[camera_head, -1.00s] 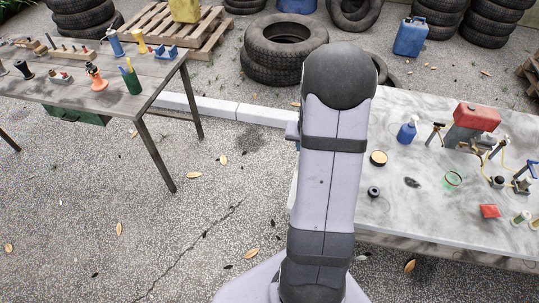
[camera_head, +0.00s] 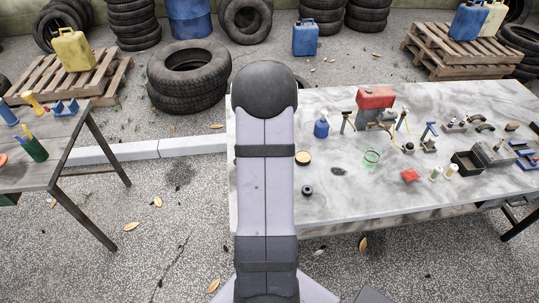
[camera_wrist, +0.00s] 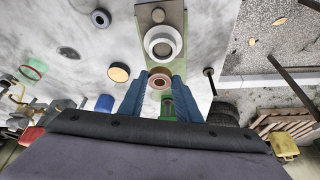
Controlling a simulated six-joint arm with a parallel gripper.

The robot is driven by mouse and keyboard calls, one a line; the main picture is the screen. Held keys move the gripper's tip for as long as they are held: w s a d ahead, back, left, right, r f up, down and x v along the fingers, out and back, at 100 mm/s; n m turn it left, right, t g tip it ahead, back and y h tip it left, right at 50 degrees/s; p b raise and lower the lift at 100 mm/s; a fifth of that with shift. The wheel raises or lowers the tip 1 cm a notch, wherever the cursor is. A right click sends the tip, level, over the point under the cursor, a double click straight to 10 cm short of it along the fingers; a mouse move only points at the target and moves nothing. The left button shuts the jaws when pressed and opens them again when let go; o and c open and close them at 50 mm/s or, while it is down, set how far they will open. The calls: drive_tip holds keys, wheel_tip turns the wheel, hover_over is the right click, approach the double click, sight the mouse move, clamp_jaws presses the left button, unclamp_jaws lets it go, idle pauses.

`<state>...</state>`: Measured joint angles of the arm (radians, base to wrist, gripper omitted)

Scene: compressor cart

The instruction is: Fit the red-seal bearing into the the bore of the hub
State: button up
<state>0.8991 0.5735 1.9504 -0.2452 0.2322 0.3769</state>
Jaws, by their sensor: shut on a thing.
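In the wrist view my gripper (camera_wrist: 160,93) has its two blue fingers closed on the red-seal bearing (camera_wrist: 160,80), a small ring with a reddish-brown face. The hub (camera_wrist: 151,49) is a pale, thick ring with a dark round bore, on a grey-green plate (camera_wrist: 172,17) on the table. In the picture the bearing shows just below the hub, apart from its bore; I cannot tell the height between them. In the head view my own arm hides the gripper, the bearing and the hub.
A dark upright peg (camera_wrist: 209,80) stands right of the fingers in the wrist view.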

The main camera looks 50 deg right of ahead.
drive_tip(key=shift+f, duration=0.1)
drive_tip(key=shift+f+b, duration=2.8)
drive_tip(key=shift+a+f+b, duration=0.1)
drive_tip(key=shift+f+b, duration=0.7)
drive_tip(key=shift+b, duration=0.25)
drive_tip(key=shift+r+p, duration=0.3)
drive_tip(key=shift+r, duration=0.15)
idle(0.3)
drive_tip(key=shift+f+b, duration=0.4)
drive_tip(key=shift+b, duration=0.2)
idle(1.9)
drive_tip(key=shift+r+p, duration=0.35)
drive_tip(key=shift+r, duration=0.1)
idle(0.3)
